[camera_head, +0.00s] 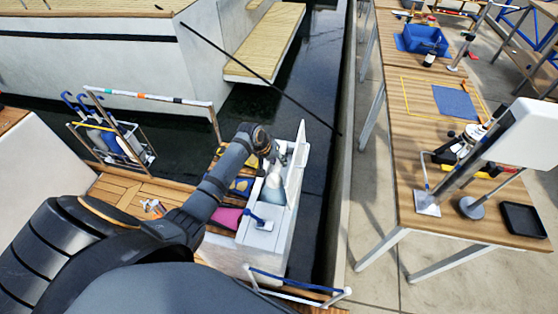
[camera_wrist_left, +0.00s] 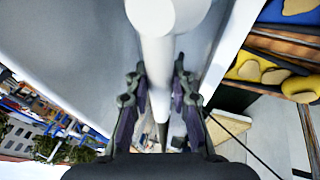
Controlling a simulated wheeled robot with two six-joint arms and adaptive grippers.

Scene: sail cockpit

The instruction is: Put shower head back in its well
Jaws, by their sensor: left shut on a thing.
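My left gripper (camera_head: 277,160) is over the white cockpit side, at the end of my dark arm. In the left wrist view its two fingers (camera_wrist_left: 158,90) are closed on the white stem of the shower head (camera_wrist_left: 157,50). The round white head end points to the top of that view, close to a pale wall surface. In the head view the shower head is too small and too covered by the gripper to make out clearly. I cannot pick out the well for certain. My right gripper is not in view.
The white cockpit side (camera_head: 257,240) has a blue-handled item on top. A pale bottle-like thing (camera_head: 273,190) stands just below the gripper. A pink cloth (camera_head: 222,217) lies left of it. Dark water lies beyond. A wooden workbench (camera_head: 412,150) stands at the right.

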